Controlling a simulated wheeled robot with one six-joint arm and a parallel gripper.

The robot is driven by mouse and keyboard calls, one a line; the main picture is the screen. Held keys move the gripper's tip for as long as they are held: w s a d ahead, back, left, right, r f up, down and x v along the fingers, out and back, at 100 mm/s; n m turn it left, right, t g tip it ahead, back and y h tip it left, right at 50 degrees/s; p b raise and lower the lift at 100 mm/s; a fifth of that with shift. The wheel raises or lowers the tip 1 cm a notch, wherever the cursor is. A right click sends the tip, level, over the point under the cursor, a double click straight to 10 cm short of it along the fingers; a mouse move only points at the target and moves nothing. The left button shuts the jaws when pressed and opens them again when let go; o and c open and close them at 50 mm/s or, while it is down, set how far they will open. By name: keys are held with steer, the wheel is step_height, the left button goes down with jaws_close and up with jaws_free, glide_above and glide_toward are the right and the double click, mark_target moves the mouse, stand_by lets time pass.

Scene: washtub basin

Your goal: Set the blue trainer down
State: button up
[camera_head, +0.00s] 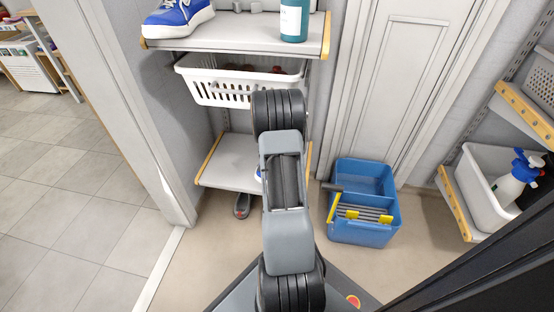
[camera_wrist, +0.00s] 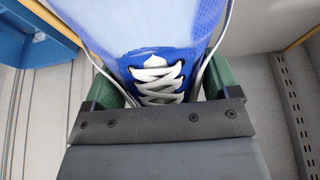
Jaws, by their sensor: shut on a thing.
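The blue trainer (camera_wrist: 122,45) with white laces fills the upper middle of the wrist view. My gripper (camera_wrist: 162,86) is shut on it, with a green finger on each side of the laced part. In the head view my arm hides the gripper and nearly all of this trainer; a small blue patch (camera_head: 258,173) shows at the arm's left edge, over the low shelf (camera_head: 228,165). I cannot tell whether its sole touches anything. Another blue and white trainer (camera_head: 180,17) stands on the top shelf (camera_head: 235,38).
A white basket (camera_head: 215,84) sits below the top shelf, with a teal bottle (camera_head: 294,20) above. A blue mop bucket (camera_head: 362,230) stands on the floor to the right. Dark footwear (camera_head: 242,207) lies under the low shelf. Low shelf's left part looks bare.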

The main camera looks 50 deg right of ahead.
steer(key=shift+w+d+f, duration=0.15)
steer(key=shift+d+f, duration=0.5)
steer(key=shift+f, duration=0.1)
steer(key=f+b, duration=0.1)
steer(key=f, duration=0.1)
steer(key=f+b, duration=0.1)
steer(key=shift+d+f+b, duration=0.3)
steer(key=shift+f, duration=0.1)
steer(key=shift+r, duration=0.15)
steer(key=o, duration=1)
steer(key=shift+o, duration=0.2)
